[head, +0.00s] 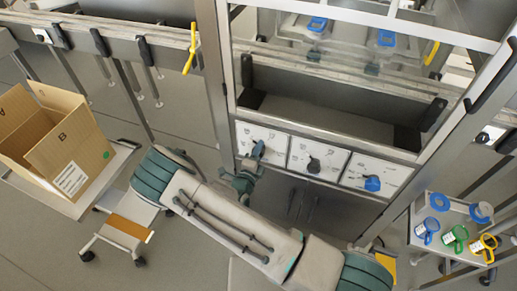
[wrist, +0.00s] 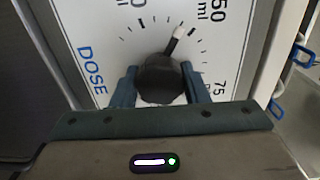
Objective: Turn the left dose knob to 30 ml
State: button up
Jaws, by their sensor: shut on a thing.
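The left dose knob (wrist: 160,80) is black with a white-tipped pointer, in the wrist view. The pointer tilts up and right, toward the side of the scale marked 50 ml; the exact reading is unclear. The white dial plate (wrist: 105,35) carries the word DOSE, a partly cut-off number ending in 0, and 75. My gripper (wrist: 160,92) has its blue-grey fingers on either side of the knob and is shut on it. In the head view my gripper (head: 256,152) is at the leftmost dial panel (head: 275,136), hiding the knob there.
A middle dial with a black knob (head: 313,165) and a right dial with a blue knob (head: 372,183) sit beside it. An open cardboard box (head: 85,150) stands on a cart at left.

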jog(key=n+p, duration=0.1)
jog(key=n, duration=0.3)
jog(key=shift+a+r+n+p, duration=0.1)
jog(key=shift+n+p, duration=0.2)
jog(key=n+p, duration=0.1)
jog(key=n, duration=0.3)
jog(key=shift+n, duration=0.3)
jog(key=o, duration=1)
jog(key=b+v, duration=0.1)
jog(key=v, duration=1.2)
jog(key=shift+s+b, duration=0.35)
jog(key=shift+s, duration=0.05)
